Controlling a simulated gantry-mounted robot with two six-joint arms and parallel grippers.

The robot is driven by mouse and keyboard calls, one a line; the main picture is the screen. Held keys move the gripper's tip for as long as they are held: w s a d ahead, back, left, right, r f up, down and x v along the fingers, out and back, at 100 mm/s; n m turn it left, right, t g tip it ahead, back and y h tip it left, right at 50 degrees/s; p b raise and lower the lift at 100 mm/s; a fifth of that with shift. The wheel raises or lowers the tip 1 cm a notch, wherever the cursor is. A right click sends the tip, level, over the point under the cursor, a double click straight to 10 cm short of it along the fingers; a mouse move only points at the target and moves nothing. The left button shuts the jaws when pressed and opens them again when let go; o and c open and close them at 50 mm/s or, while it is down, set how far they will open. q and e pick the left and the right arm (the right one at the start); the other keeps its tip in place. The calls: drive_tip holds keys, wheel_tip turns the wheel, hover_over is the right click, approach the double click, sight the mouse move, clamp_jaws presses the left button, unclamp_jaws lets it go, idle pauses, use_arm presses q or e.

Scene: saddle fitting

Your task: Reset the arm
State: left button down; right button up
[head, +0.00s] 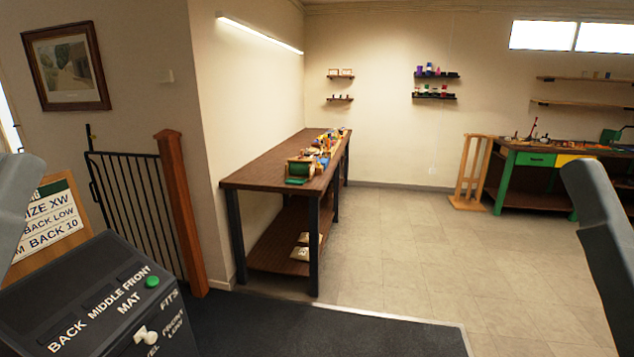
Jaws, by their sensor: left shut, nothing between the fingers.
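A grey part of my left arm, at the gripper side (15,205), stands at the left edge in the head view. It is in front of the sign board and beside the black control box. The left gripper is shut with nothing in it; its fingertips are not clearly visible. A dark grey link of my right arm (606,235) comes in at the right edge. The right gripper is out of view. No object is held in what I can see.
A black control box (60,310) with a green button (152,282) and a pale knob (146,334) is close at lower left. Behind it are a lettered sign (48,222), a black gate (135,205) and a wooden post (180,215). A workbench (258,176) stands farther back; the tiled floor (420,260) is clear.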

wheel_tip(320, 180, up, 36)
drive_tip(key=p, duration=3.2)
drive_tip(key=shift+r, duration=0.15)
